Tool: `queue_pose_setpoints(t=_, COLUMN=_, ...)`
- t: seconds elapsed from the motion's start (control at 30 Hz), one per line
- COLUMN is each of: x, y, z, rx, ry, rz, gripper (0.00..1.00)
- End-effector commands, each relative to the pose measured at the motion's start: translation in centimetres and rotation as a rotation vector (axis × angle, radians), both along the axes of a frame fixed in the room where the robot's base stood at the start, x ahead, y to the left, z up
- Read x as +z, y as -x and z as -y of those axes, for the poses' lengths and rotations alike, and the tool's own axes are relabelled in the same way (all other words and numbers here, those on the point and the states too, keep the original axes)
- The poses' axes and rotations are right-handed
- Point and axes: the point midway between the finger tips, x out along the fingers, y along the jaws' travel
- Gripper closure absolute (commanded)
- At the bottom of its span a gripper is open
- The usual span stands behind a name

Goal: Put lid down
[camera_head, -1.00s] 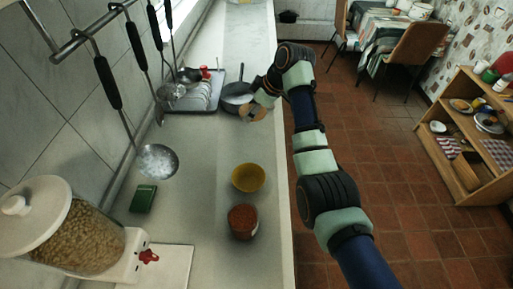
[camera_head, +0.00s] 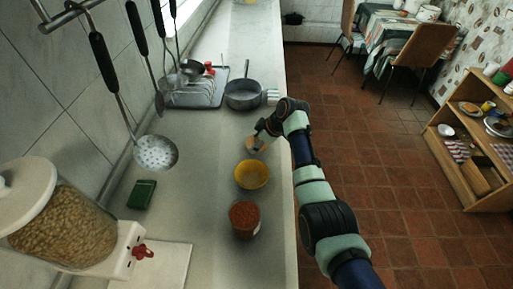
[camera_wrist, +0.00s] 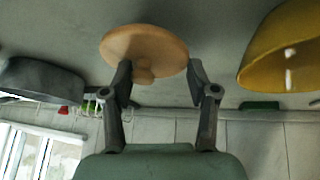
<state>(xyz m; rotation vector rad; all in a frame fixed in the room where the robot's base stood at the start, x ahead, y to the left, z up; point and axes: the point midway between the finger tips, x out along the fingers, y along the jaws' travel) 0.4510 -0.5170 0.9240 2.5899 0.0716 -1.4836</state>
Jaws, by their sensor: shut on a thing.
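A round tan lid (camera_wrist: 150,42) with a small knob is at my gripper (camera_wrist: 160,70) in the wrist view. The knob sits between the fingers, nearer the left one, and the gripper is shut on the lid. In the head view the lid (camera_head: 257,146) is at my gripper (camera_head: 262,134), over the counter between the grey pan and the yellow bowl. I cannot tell whether it touches the counter. The grey pan (camera_head: 243,97) stands uncovered farther back; its side also shows in the wrist view (camera_wrist: 42,80).
The yellow bowl (camera_head: 252,175) is close in front of the lid, with a red-brown filled container (camera_head: 244,219) nearer. A dish rack (camera_head: 195,92) stands left of the pan. A green box (camera_head: 143,195) lies by the wall. The counter left of the lid is clear.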

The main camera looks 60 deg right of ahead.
Motion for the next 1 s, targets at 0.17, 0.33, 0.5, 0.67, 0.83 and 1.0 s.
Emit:
queue_pose_setpoints(t=0.17, x=-2.4, y=0.0, z=0.0, rx=0.0, ry=0.001, rz=0.001, gripper=0.94)
queue_pose_setpoints(t=0.33, x=-2.3, y=0.0, z=0.0, rx=0.0, ry=0.001, rz=0.001, gripper=0.94)
queue_pose_setpoints(t=0.5, x=-2.6, y=0.0, z=0.0, rx=0.0, ry=0.001, rz=0.0, gripper=0.35)
queue_pose_setpoints(t=0.67, x=-2.6, y=0.0, z=0.0, rx=0.0, ry=0.0, rz=0.0, gripper=0.16)
queue_pose_setpoints(t=0.83, x=-2.6, y=0.0, z=0.0, rx=0.0, ry=0.0, rz=0.0, gripper=0.16)
queue_pose_setpoints(t=1.0, x=-1.8, y=0.2, z=0.0, rx=0.0, ry=0.001, rz=0.0, gripper=0.16)
